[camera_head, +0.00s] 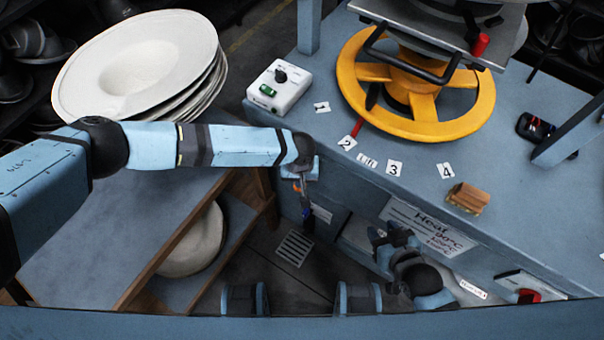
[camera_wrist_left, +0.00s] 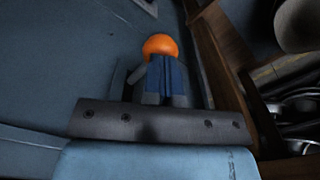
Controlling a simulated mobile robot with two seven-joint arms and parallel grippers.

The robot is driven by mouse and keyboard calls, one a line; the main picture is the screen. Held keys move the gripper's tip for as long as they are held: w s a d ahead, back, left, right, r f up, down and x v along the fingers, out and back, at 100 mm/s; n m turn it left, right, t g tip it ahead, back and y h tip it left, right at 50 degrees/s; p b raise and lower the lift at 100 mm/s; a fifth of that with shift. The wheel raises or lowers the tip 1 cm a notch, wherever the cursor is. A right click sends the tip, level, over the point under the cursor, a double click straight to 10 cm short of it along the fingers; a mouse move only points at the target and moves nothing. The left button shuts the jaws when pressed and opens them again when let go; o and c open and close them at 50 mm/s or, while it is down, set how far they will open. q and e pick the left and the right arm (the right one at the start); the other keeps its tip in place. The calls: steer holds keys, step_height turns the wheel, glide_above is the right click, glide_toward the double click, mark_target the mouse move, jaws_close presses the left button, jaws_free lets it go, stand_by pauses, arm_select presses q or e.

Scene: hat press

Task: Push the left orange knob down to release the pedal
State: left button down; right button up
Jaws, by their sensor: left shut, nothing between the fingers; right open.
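The left orange knob (camera_wrist_left: 161,45) shows as a round orange ball in the left wrist view, right at the tips of my left gripper (camera_wrist_left: 164,66). My left gripper is shut and empty, and its fingers cover the ball's lower part. I cannot tell whether they touch it. In the head view a small orange spot of the knob (camera_head: 297,186) shows beside my left gripper (camera_head: 304,196), at the left front side of the blue press bench. My right gripper (camera_head: 386,240) is open and empty in front of the bench's heat label. I cannot make out the pedal.
A yellow handwheel (camera_head: 482,105) and a white control box (camera_head: 280,88) are on the blue bench. A wooden brush (camera_head: 467,198) lies near its front edge. A stack of pale hats (camera_head: 135,65) stands at left on a wooden-edged shelf table (camera_head: 80,245).

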arm_select(q)
steer(key=shift+a, duration=0.1)
step_height(320, 180, up, 4)
steer(key=p, duration=0.3)
steer(key=shift+f+p, duration=0.15)
steer(key=shift+p, duration=0.25)
step_height(320, 180, up, 3)
steer(key=p, duration=0.3)
steer(key=shift+r+p, duration=0.65)
steer(key=shift+p, duration=0.05)
